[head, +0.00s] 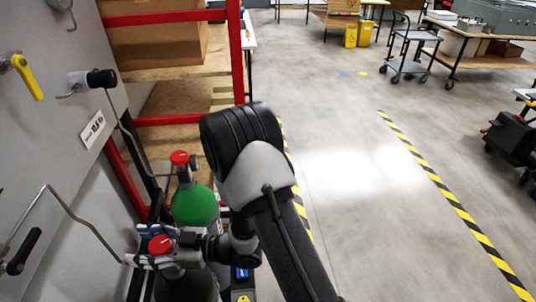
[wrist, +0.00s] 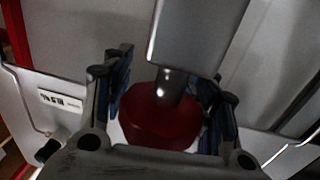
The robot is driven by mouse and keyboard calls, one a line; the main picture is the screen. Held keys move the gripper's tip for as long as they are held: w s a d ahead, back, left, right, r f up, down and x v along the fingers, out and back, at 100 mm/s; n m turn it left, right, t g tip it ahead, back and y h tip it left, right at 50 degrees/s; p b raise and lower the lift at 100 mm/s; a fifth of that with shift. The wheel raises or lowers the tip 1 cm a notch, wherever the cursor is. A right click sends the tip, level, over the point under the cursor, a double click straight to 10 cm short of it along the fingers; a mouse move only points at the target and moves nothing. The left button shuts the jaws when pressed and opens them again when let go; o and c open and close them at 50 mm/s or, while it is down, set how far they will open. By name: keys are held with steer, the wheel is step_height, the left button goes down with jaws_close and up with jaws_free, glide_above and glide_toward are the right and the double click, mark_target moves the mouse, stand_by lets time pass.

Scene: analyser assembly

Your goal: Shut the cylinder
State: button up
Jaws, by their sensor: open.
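A dark gas cylinder (head: 187,287) stands at the bottom of the head view, with a round red valve knob (head: 160,244) on top. My gripper (head: 153,247) is at this knob, with its blue-padded fingers around it. In the wrist view the red knob (wrist: 160,122) sits between the open fingers of my gripper (wrist: 166,98). I cannot tell whether the pads touch it. A second cylinder (head: 195,206) has a green shoulder and its own red knob (head: 180,158), just behind the first.
A grey wall panel (head: 40,130) with bent pipes, a yellow-handled valve (head: 28,77) and a white label (head: 92,130) is close on the left. A red-framed wooden shelf (head: 165,60) stands behind the cylinders. The floor (head: 350,190) to the right is clear.

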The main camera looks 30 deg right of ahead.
steer(key=s+d+n+g+p, duration=0.1)
steer(key=s+d+p, duration=0.4)
steer(key=d, duration=1.1)
steer(key=w+d+r+m+t+h, duration=0.2)
steer(key=w+d+r+h, duration=0.2)
steer(key=w+d+h, duration=0.5)
steer(key=s+d+r+m+h, duration=0.2)
steer(key=d+r+m+h, duration=0.1)
steer(key=r, duration=0.3)
steer(key=s+d+r+m+h, duration=0.3)
steer(key=d+r+h, duration=0.1)
steer(key=r+h, duration=0.2)
steer(key=shift+d+r+m, duration=0.25)
steer(key=shift+r+m, duration=0.15)
steer(key=shift+r, duration=0.2)
